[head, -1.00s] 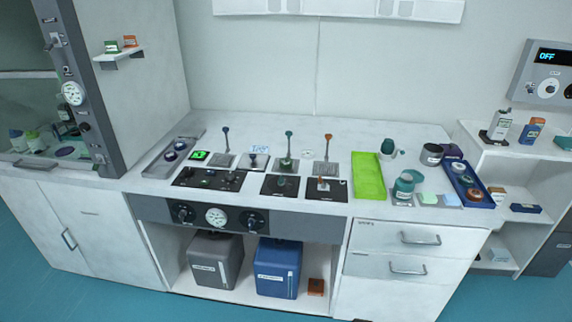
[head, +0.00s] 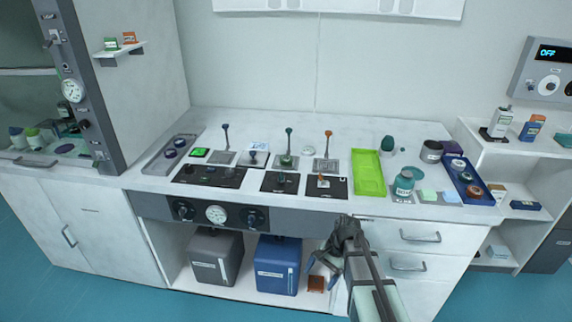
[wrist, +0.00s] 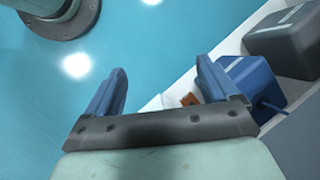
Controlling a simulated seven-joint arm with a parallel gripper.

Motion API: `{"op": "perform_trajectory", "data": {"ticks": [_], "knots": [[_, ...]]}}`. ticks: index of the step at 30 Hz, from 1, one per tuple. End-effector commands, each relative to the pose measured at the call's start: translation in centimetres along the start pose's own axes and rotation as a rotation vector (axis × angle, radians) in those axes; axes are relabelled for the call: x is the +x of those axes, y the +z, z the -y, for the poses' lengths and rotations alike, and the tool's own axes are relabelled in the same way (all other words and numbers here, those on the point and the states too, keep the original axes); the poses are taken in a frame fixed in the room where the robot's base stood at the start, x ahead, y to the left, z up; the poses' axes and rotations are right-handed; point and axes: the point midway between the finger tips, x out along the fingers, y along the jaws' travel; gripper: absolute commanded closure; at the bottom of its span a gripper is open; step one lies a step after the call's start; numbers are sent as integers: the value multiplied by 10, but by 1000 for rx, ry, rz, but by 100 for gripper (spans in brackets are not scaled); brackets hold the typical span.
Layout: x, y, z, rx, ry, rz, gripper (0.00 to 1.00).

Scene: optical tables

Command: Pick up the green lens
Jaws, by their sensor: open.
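Several round lens-like pieces lie in the blue tray (head: 485,199) at the right end of the table. One is a greenish ring (head: 466,178), but it is too small to tell whether it is the green lens. A small greenish piece (head: 282,181) also sits on a black plate in the middle of the table. My gripper (head: 320,274) is open and empty in front of the cabinet, below the tabletop and well away from these pieces. In the wrist view its two blue fingers (wrist: 160,67) are spread apart over the floor and lower shelf, with no lens between them.
A bright green tray (head: 368,176) lies left of a teal jar (head: 403,184). Upright knobbed levers (head: 289,143) stand along the middle of the table. A grey box (head: 215,257), a blue box (head: 277,266) and an orange block (head: 316,284) occupy the lower shelf.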

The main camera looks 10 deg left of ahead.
Motion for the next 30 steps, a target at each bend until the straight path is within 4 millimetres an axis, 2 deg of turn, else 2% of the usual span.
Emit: {"op": "perform_trajectory", "data": {"ticks": [1, 6, 15, 18, 20, 21, 30], "knots": [[-16, 0, 15, 5, -17, -5, 13], [-64, 10, 56, 31, -67, -2, 13], [-143, 34, 115, 67, -135, 9, 13], [-168, 36, 137, 86, -142, 2, 13], [-183, 33, 153, 106, -138, -9, 13], [-196, 26, 167, 126, -129, -23, 13], [-260, -31, 258, 308, -39, -172, 13]]}}
